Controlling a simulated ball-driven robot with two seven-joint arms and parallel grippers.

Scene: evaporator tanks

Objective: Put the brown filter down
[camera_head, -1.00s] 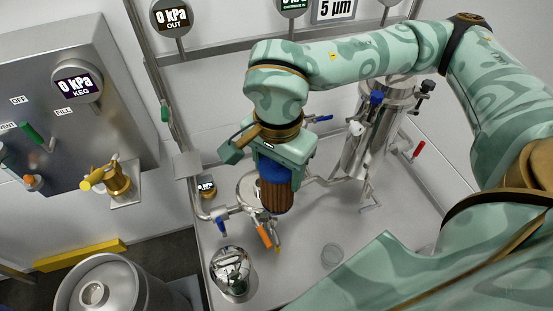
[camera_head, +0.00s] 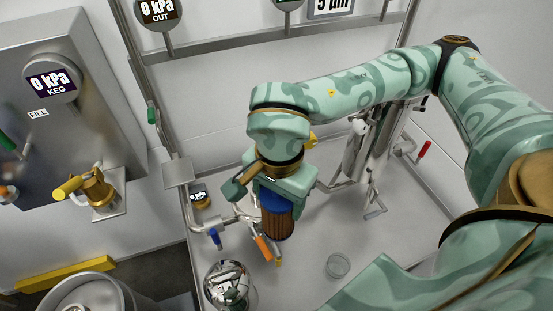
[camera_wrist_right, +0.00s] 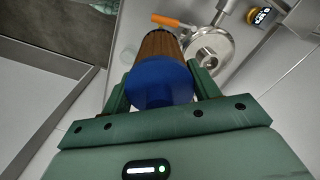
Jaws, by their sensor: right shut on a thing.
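The brown filter (camera_head: 278,219) is a pleated brown cylinder with a blue cap. My right gripper (camera_head: 278,192) is shut on it by the blue cap and holds it with the brown end pointing down. In the right wrist view the brown filter (camera_wrist_right: 160,50) sits between the two green fingers of my right gripper (camera_wrist_right: 158,92). The filter hangs over the steel tabletop (camera_head: 310,262), in front of pipework. Whether its lower end touches anything cannot be told. My left gripper is not in view.
A shiny steel dome (camera_head: 229,284) stands at the table's front left. An orange-handled valve (camera_head: 264,248) is right beside the filter's lower end. A small clear round piece (camera_head: 338,266) lies to the right. A steel housing (camera_head: 370,150) stands behind. A round steel fitting (camera_wrist_right: 208,52) is beside the filter.

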